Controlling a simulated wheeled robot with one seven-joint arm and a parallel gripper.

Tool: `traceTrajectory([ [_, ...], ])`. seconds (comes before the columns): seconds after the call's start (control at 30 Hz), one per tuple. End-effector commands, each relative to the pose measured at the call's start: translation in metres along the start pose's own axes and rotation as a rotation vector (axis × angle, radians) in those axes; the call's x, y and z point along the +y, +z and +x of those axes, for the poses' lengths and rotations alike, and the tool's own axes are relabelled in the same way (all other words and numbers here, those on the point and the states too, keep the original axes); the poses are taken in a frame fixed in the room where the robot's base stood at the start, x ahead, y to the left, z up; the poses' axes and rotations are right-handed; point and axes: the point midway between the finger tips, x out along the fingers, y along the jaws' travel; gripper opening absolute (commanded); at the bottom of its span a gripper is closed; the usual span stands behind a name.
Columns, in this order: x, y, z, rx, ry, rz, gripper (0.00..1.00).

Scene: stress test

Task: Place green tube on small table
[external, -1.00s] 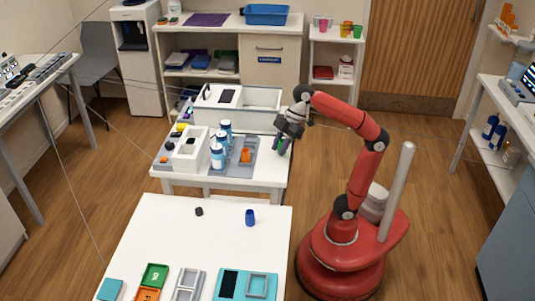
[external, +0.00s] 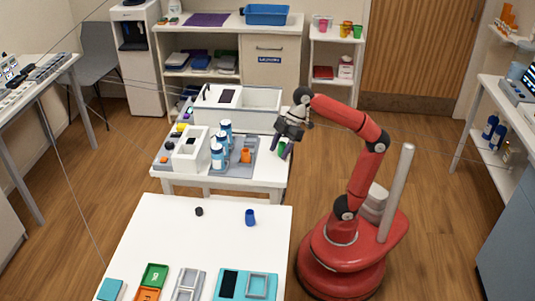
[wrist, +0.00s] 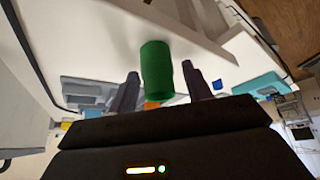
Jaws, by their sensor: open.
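The green tube (external: 282,147) is at the right edge of the middle white table (external: 262,181) and looks upright. It shows large in the wrist view (wrist: 157,68), in line with the gap between my fingertips. My gripper (external: 285,148) is open around or just short of the tube, with a gap on each side of it in the wrist view (wrist: 160,82). Its fingers partly hide the tube in the external view. Another white table (external: 190,240) stands in front; I cannot tell which one is the small table.
Blue-and-white bottles (external: 218,156), an orange item (external: 246,155) and a white box (external: 191,150) stand left of my gripper. A white basin (external: 250,103) is behind. The front table holds a blue cup (external: 250,217), a black piece (external: 199,211) and trays, with clear space mid-table.

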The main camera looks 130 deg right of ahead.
Motion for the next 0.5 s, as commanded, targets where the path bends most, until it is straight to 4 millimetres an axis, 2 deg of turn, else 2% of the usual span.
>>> traceTrajectory([
  [0.17, 0.000, -0.003, -0.025, 0.003, 0.002, -0.001, 0.49],
  [0.5, 0.000, -0.003, -0.097, 0.002, 0.001, -0.001, 0.49],
])
